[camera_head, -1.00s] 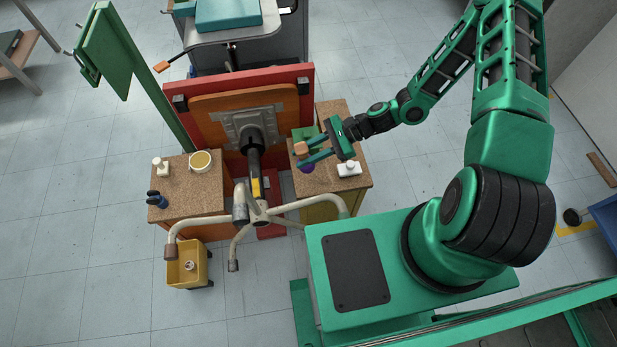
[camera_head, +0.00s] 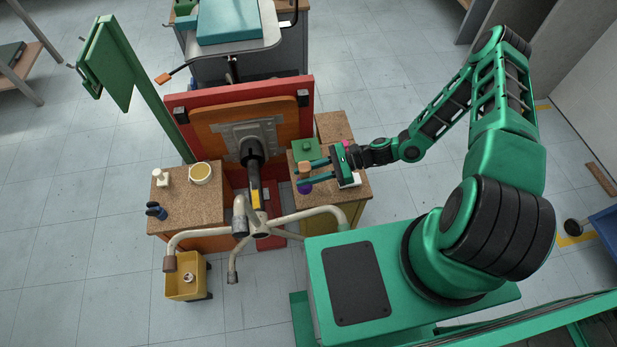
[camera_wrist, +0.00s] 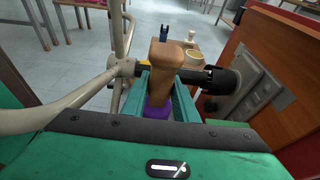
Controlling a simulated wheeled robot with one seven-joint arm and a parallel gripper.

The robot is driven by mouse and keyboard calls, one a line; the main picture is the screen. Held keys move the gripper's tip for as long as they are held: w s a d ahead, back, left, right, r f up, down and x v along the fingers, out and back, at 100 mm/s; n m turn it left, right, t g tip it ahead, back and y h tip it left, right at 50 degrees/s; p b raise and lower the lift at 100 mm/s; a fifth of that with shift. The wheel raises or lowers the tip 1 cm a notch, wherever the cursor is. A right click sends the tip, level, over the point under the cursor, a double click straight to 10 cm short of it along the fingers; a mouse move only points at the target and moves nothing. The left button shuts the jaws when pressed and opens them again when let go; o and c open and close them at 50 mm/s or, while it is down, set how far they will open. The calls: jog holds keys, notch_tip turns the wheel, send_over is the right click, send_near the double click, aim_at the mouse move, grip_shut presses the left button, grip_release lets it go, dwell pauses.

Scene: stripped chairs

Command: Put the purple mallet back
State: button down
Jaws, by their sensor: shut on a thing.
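The purple mallet has a tan part (camera_head: 304,168) and a purple part (camera_head: 304,188). My gripper (camera_head: 307,177) is shut on it, above the right-hand speckled bench top (camera_head: 358,189). In the wrist view the mallet's tan part (camera_wrist: 165,70) stands up between my two teal fingers, with the purple part (camera_wrist: 157,109) low between them. The fingers hide part of the mallet. I cannot tell whether it touches the bench.
An upturned chair base (camera_head: 300,216) spreads its legs in front of both benches. A red board (camera_head: 240,88) stands between the benches. A green block (camera_head: 306,147) and a white object (camera_head: 355,181) lie near my gripper. A yellow bin (camera_head: 186,287) is on the floor, lower left.

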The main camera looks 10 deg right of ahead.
jog(key=shift+w+d+f, duration=0.5)
jog(key=shift+d+f, duration=0.05)
jog(key=shift+f, duration=0.55)
jog(key=shift+w+d+f, duration=0.5)
jog(key=shift+f, duration=0.55)
jog(key=shift+w+d+f, duration=0.5)
jog(key=shift+d+f, duration=0.05)
jog(key=shift+f, duration=0.55)
jog(key=c, duration=1.4)
grip_release()
